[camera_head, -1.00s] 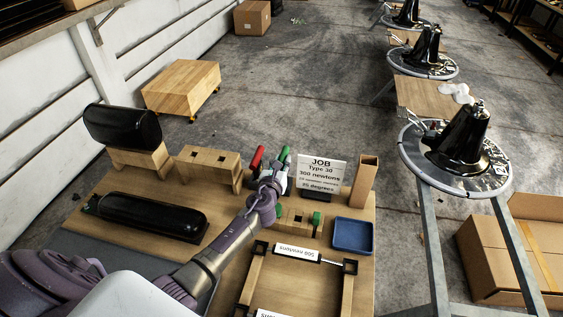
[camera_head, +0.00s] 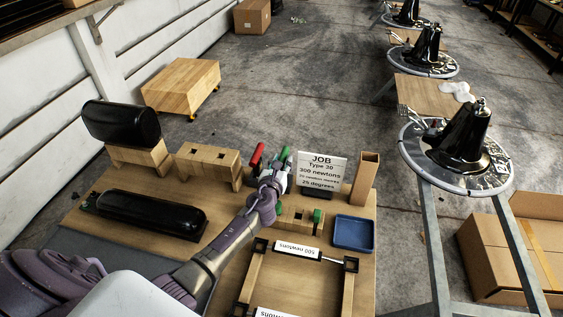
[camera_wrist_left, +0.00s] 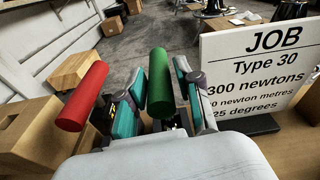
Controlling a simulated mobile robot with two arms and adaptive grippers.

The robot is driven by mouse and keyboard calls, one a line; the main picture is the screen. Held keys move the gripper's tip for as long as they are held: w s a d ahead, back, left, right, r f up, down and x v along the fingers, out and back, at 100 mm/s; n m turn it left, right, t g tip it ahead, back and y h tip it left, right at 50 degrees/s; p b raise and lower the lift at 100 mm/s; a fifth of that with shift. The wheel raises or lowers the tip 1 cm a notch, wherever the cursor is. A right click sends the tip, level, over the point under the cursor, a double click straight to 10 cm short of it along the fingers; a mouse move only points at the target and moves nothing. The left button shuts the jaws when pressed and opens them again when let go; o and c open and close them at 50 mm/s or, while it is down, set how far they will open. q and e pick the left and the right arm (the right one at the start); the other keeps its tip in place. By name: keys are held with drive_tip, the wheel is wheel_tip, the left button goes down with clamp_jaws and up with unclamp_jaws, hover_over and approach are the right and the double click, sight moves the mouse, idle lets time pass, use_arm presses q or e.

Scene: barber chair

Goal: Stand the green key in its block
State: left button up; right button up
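The green key (camera_wrist_left: 160,82) stands between the fingers of my left gripper (camera_wrist_left: 160,88) in the left wrist view. My right gripper is not in view.
The JOB sign (camera_head: 321,171) stands close right of the gripper. A wooden post (camera_head: 364,179) and a blue tray (camera_head: 353,234) are further right. A holed wooden block (camera_head: 208,164) and black cushions (camera_head: 150,214) are left. A wooden frame (camera_head: 252,272) lies in front.

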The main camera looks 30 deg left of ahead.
use_arm(q)
drive_tip(key=shift+o, duration=1.1)
drive_tip(key=shift+s+f, duration=0.1)
drive_tip(key=shift+s, duration=0.05)
drive_tip(key=v, duration=1.1)
drive_tip(key=shift+s, duration=0.35)
drive_tip(key=shift+d, duration=0.1)
